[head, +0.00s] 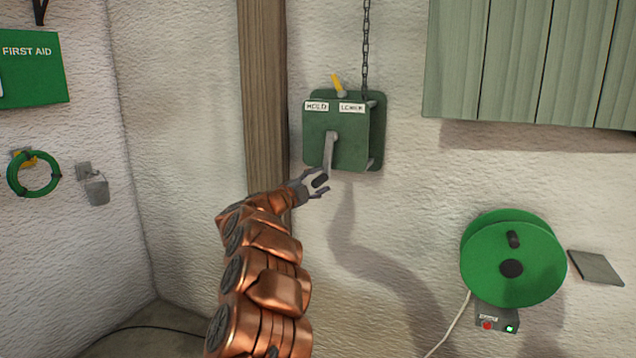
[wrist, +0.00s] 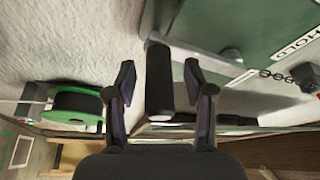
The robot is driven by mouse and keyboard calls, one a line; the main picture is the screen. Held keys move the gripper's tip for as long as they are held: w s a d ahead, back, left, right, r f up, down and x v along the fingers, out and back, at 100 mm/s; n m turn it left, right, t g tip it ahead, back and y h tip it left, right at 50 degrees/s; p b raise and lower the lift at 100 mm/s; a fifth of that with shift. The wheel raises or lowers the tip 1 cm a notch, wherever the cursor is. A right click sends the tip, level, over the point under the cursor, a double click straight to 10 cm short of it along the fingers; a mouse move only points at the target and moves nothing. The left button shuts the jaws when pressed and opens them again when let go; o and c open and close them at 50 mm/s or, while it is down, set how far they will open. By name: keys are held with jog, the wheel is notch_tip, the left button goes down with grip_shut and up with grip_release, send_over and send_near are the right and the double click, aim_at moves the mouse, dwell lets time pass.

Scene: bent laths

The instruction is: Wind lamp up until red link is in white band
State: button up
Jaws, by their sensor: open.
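A green winch box (head: 351,125) hangs on the wall, with HOLD (head: 317,106) and LOWER (head: 352,107) labels. A yellow lever (head: 337,84) on top leans left, toward the HOLD side. A chain (head: 366,45) runs up from the box out of view. The grey crank arm (head: 329,153) hangs down from the front. My gripper (head: 322,184) is open at the crank's lower end. In the wrist view the dark crank grip (wrist: 160,85) lies between the two open fingers, with gaps visible on both sides. I see no lamp, red link or white band.
A green cable reel (head: 511,258) is on the wall at lower right, above a small switch box (head: 496,319). Green shutters (head: 530,62) are at upper right. A wooden post (head: 264,90) stands left of the winch. A green hose coil (head: 34,174) hangs far left.

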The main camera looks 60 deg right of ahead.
jog(key=shift+a, duration=0.1)
jog(key=v, duration=1.1)
jog(key=shift+w+a, duration=0.2)
jog(key=shift+a, duration=0.15)
jog(key=shift+w, duration=0.1)
